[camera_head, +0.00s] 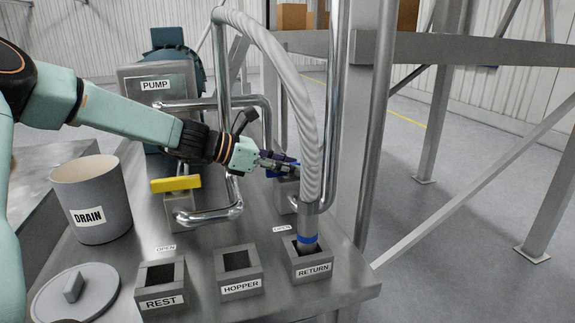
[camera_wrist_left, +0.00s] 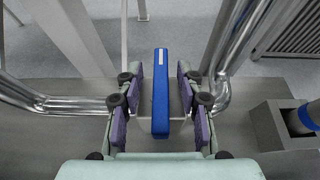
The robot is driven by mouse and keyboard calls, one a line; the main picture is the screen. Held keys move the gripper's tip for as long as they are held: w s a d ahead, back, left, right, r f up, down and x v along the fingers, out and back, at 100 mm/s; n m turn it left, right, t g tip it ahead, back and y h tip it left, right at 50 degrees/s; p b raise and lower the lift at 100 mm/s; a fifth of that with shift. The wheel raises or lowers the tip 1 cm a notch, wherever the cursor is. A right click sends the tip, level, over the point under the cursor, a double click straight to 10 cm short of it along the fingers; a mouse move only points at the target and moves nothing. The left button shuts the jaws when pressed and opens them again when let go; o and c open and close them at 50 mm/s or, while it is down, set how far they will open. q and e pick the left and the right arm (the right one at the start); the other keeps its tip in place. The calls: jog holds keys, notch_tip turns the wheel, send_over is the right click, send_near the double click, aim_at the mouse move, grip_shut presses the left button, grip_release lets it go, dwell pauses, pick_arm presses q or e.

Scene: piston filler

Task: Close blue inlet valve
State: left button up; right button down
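The blue inlet valve handle (camera_wrist_left: 160,105) is a long upright bar in the left wrist view, standing between the two fingers of my left gripper (camera_wrist_left: 160,78). The fingers are open, with a gap on each side of the handle, and do not appear to touch it. In the head view my left gripper (camera_head: 280,162) reaches in behind the hose, and its fingers hide most of the blue handle. The valve's grey body (camera_head: 284,192) shows below, partly behind the hose and pipe. My right gripper is not in view.
A ribbed hose (camera_head: 301,80) hangs close to the gripper and ends in the RETURN socket (camera_head: 310,267). A yellow valve handle (camera_head: 176,184) and steel pipes stand to the left. The DRAIN bucket (camera_head: 93,200), REST socket (camera_head: 161,287) and HOPPER socket (camera_head: 238,273) are on the table.

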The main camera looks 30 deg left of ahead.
pick_arm(q)
notch_tip(320, 180, up, 10)
dwell(0.7)
jog(key=shift+f, duration=0.1)
dwell(0.4)
